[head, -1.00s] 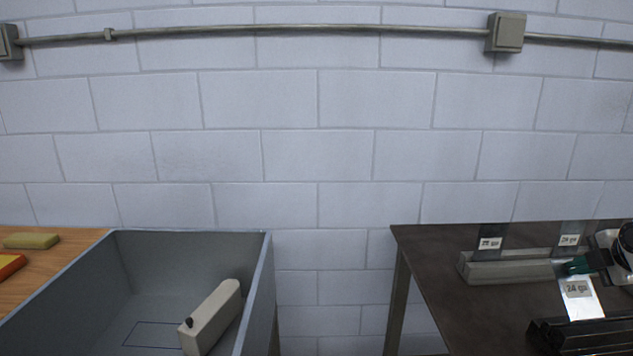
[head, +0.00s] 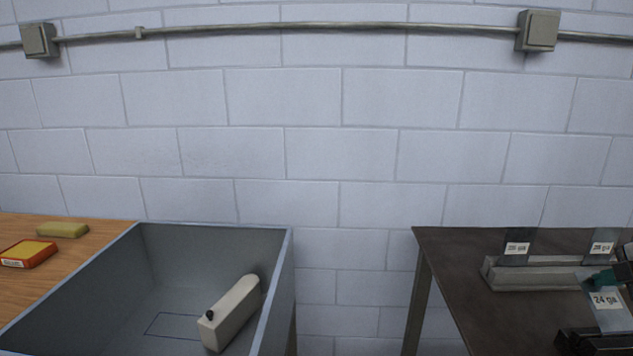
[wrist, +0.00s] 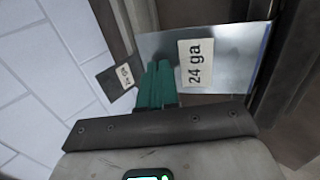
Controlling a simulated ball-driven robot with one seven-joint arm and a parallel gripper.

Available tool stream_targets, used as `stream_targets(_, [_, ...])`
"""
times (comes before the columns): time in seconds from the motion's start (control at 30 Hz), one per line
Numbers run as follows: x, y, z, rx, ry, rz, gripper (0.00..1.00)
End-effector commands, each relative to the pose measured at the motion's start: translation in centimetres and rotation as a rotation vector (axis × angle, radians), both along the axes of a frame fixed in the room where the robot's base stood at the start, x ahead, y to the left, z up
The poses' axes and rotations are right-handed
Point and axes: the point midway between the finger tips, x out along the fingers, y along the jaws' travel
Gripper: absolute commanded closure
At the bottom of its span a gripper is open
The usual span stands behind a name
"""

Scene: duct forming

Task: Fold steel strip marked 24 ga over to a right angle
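The steel strip marked 24 ga (head: 611,320) is a bright flat sheet with a white label, at the right edge of the head view. Its lower end meets a black forming tool (head: 590,342); it leans up from there. It also fills the upper middle of the wrist view (wrist: 230,60). My gripper (head: 603,279) has green fingers, close together at the strip's upper end. In the wrist view the fingers (wrist: 158,68) lie side by side over the strip's left part, with its face toward the camera. I cannot tell whether they touch it.
A grey rack (head: 540,277) behind on the dark table (head: 470,290) holds two other labelled strips. Left stand a grey bin (head: 180,270) with a pale block-like object (head: 232,312), and a wooden table with a yellow block (head: 62,230) and an orange box (head: 28,254).

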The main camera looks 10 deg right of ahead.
Motion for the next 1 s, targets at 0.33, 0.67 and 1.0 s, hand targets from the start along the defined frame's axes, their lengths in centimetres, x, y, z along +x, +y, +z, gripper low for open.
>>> stream_targets(0.33, [0.7,0.4,-1.3,0.010,0.008,0.010,1.00])
stream_targets(0.67, [1.2,0.2,-1.9,0.009,0.007,0.008,1.00])
stream_targets(1.0, [1.3,0.2,-2.1,0.009,0.006,0.008,1.00])
